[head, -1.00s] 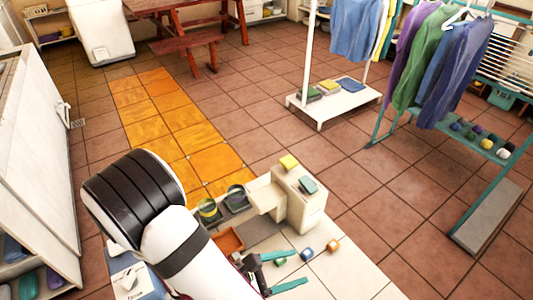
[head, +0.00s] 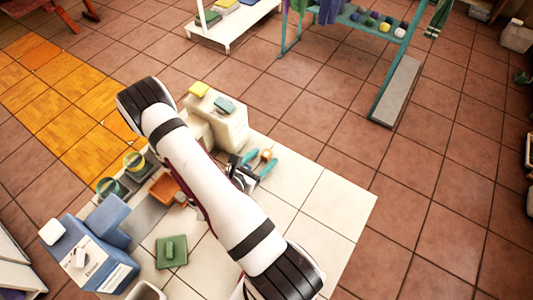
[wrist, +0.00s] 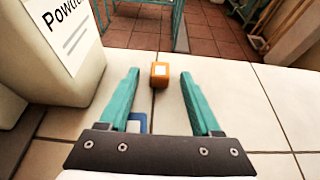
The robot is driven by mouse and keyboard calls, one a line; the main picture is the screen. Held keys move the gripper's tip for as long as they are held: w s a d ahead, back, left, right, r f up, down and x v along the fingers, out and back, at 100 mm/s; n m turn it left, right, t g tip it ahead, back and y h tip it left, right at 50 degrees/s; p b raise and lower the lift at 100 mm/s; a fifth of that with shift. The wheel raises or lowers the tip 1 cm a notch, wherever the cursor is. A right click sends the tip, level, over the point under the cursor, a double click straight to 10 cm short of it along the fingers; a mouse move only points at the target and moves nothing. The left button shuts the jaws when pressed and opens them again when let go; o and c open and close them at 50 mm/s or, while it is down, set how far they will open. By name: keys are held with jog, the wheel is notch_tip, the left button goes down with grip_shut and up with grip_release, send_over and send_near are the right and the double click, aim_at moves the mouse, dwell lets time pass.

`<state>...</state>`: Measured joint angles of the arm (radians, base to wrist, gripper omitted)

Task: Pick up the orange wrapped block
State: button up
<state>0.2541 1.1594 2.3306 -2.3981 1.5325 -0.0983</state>
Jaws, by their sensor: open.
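The orange wrapped block (head: 266,154) sits on the pale tiles beside the white box-like containers. In the wrist view the orange block (wrist: 159,75) has a white label on top and lies centred between the fingertips. My gripper (head: 262,158) has teal fingers, spread apart and empty, with the block between or just beyond their tips; it also shows in the wrist view (wrist: 159,72). I cannot tell how far the tips are above the floor. A blue block (wrist: 138,123) lies nearer, by the left finger, partly hidden by the gripper's body.
A white container (wrist: 52,50) marked with "Powd" stands close to my left finger. The head view shows an orange tray (head: 165,190), a green block (head: 172,253) and a blue container (head: 85,255) left of my arm. Pale tiles (head: 335,200) to the right are clear.

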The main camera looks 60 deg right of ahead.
grip_shut()
dwell(0.3)
